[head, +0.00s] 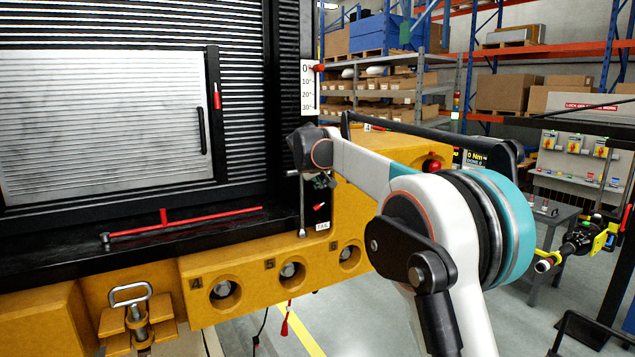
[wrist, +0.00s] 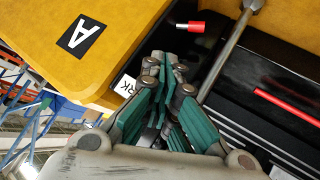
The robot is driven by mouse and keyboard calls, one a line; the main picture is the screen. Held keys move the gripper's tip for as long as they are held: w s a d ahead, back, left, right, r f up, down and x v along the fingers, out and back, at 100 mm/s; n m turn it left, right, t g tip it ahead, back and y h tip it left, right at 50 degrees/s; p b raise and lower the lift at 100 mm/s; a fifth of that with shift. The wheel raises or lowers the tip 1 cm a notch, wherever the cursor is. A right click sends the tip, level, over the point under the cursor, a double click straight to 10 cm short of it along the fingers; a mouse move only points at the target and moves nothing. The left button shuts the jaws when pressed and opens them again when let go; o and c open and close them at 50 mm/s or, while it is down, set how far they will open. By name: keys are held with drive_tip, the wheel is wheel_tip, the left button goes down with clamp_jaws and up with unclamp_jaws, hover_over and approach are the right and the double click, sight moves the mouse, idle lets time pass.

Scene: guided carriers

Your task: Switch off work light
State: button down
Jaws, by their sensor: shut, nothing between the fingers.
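My gripper (wrist: 165,66) is shut and empty, with its green-padded fingers together in the wrist view. The fingertips are beside a white label (wrist: 125,86) of which only "RK" can be read. Any switch by that label is hidden behind the fingers. A small red lever (wrist: 190,27) sticks out from a dark recess just beyond the fingertips. In the head view my gripper (head: 322,182) is small and dark, in front of the yellow panel. A red lever (head: 319,207) and a white label (head: 322,226) show just below it. The work light itself cannot be made out.
A grey rod (head: 302,205) hangs close left of my gripper. A long red bar (head: 185,222) lies on the black ledge. Numbered round sockets (head: 290,271) line the yellow front below. A red knob (head: 432,165) stands to the right. Shelving fills the background.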

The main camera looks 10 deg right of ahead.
drive_tip(key=b+v, duration=0.1)
drive_tip(key=v, duration=1.1)
drive_tip(key=shift+s+f+b, duration=0.25)
drive_tip(key=shift+f+b, duration=0.1)
drive_tip(key=shift+s+a, duration=0.1)
drive_tip(key=shift+s, duration=0.1)
drive_tip(key=s+d+f+m+g+y+b, duration=0.1)
drive_tip(key=s+d+f+b, duration=0.1)
drive_tip(key=s+f+b, duration=1)
drive_tip(key=s+d+f+g+y+b, duration=0.15)
drive_tip(key=s+f+b, duration=0.45)
drive_tip(key=s+f, duration=1.05)
drive_tip(key=s+f+b, duration=0.5)
drive_tip(key=s+f, duration=0.5)
drive_tip(key=f, duration=0.3)
drive_tip(key=s+f+y+b, duration=0.1)
drive_tip(key=s+f+b, duration=0.5)
drive_tip(key=s+f, duration=0.4)
wheel_tip(320, 180, down, 4)
drive_tip(key=shift+a+f+m, duration=0.1)
drive_tip(key=shift+a+m, duration=0.2)
drive_tip(key=shift+a, duration=0.15)
